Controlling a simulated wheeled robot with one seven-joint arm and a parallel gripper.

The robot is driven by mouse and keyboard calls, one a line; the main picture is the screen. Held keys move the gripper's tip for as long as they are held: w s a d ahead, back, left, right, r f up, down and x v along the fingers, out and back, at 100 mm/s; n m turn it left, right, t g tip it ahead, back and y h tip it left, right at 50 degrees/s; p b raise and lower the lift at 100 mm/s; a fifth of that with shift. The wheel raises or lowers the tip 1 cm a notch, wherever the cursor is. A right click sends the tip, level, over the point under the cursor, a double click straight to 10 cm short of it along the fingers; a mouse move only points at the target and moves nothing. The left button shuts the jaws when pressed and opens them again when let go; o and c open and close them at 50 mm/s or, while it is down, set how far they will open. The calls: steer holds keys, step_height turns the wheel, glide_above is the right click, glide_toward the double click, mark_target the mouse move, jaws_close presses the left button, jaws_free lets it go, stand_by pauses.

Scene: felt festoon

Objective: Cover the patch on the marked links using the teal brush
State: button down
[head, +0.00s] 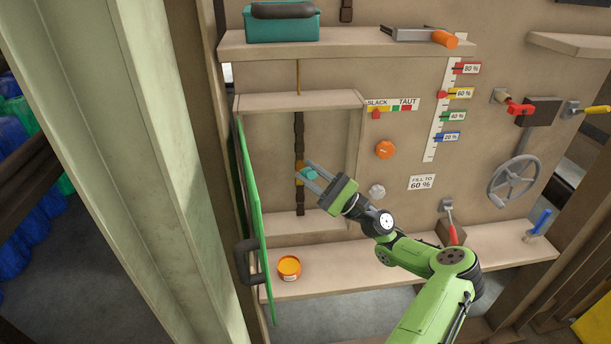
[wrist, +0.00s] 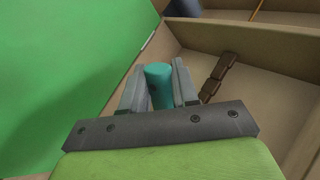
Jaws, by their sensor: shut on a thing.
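A dark chain (head: 299,130) hangs upright inside an open recess in the panel. A short yellow-orange stretch on its links (head: 299,165) shows beside the brush; how much is coated I cannot tell. My gripper (head: 312,175) is inside the recess, shut on the teal brush (head: 309,173). The brush also shows between the fingers in the wrist view (wrist: 160,86); its bristle end is hidden. The chain appears just right of the fingers in the wrist view (wrist: 221,73). Whether the brush touches it I cannot tell.
A green door (head: 252,205) with a dark handle (head: 247,262) stands open at the recess's left. An orange pot (head: 289,268) stands on the lower shelf. A teal toolbox (head: 282,22) is on the upper shelf. An orange knob (head: 385,149) and a handwheel (head: 514,180) are to the right.

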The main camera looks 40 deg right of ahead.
steer(key=shift+w+a, duration=0.4)
steer(key=shift+a, duration=0.15)
stand_by(0.7)
steer(key=shift+r, duration=0.15)
step_height(320, 180, up, 4)
steer(key=p, duration=0.3)
stand_by(0.3)
